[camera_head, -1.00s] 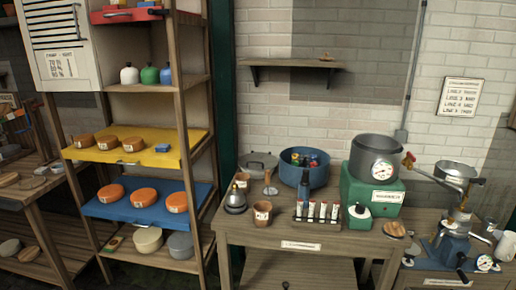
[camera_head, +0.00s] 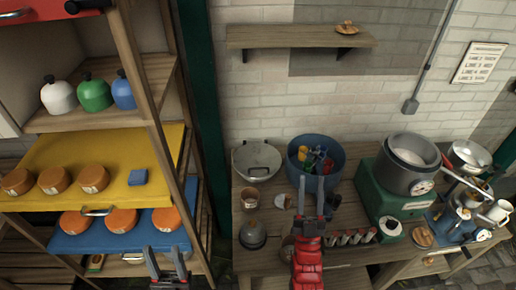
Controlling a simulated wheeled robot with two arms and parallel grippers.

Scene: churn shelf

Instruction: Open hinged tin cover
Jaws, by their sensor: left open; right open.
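A round grey metal vessel with a flat lid (camera_head: 257,157) stands at the back left of the wooden table (camera_head: 270,262). It is the closest match to a tin with a cover; its lid looks shut and I cannot make out a hinge. My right gripper (camera_head: 311,184) reaches over the table on its red arm, fingers up and open, in front of the blue tub, to the right of the grey vessel and apart from it. My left gripper (camera_head: 165,254) is open and empty at the bottom, in front of the shelf rack.
The blue tub (camera_head: 336,150) holds coloured items. A brown cup (camera_head: 250,199) and grey kettle-like item (camera_head: 253,235) stand before the vessel. The shelf's wooden post (camera_head: 150,110) stands left.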

